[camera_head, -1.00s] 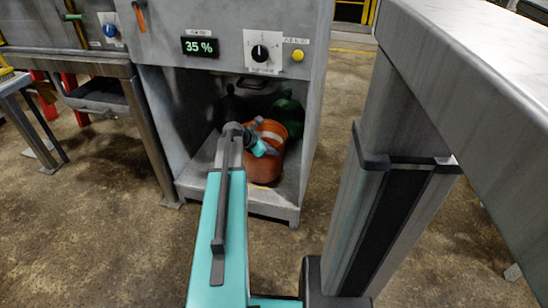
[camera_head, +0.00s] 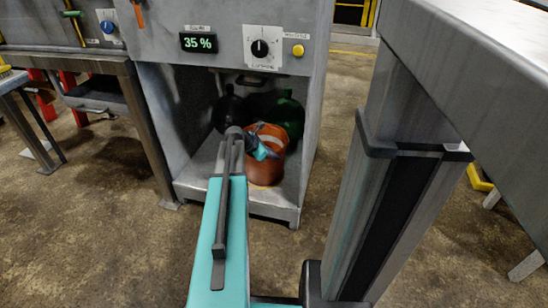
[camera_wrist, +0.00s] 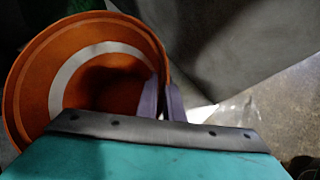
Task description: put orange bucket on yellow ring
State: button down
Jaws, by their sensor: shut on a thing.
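The orange bucket (camera_head: 266,165) stands inside the open lower bay of the grey compactor, near its front edge. It has a pale band inside. My gripper (camera_head: 270,144) reaches into the bay and is shut on the bucket's rim. In the wrist view, the bucket (camera_wrist: 30,85) fills the left side, and the grey fingers (camera_wrist: 161,100) pinch its right wall. I cannot tell whether the bucket's base touches the bay floor. A yellow object (camera_head: 480,178) lies low at the right edge behind my column, partly hidden; I cannot tell whether it is the yellow ring.
The compactor bay (camera_head: 185,135) has side walls close around the bucket and a low front lip. Dark and green bags (camera_head: 288,115) sit behind the bucket. A metal workbench (camera_head: 60,67) stands at left. Bare concrete floor (camera_head: 110,240) lies in front.

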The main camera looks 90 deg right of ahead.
jog(key=shift+r, duration=0.1)
jog(key=c, duration=1.9)
grip_release()
jog(key=p+v, duration=0.4)
jog(key=v, duration=0.8)
jog(key=shift+w, duration=0.1)
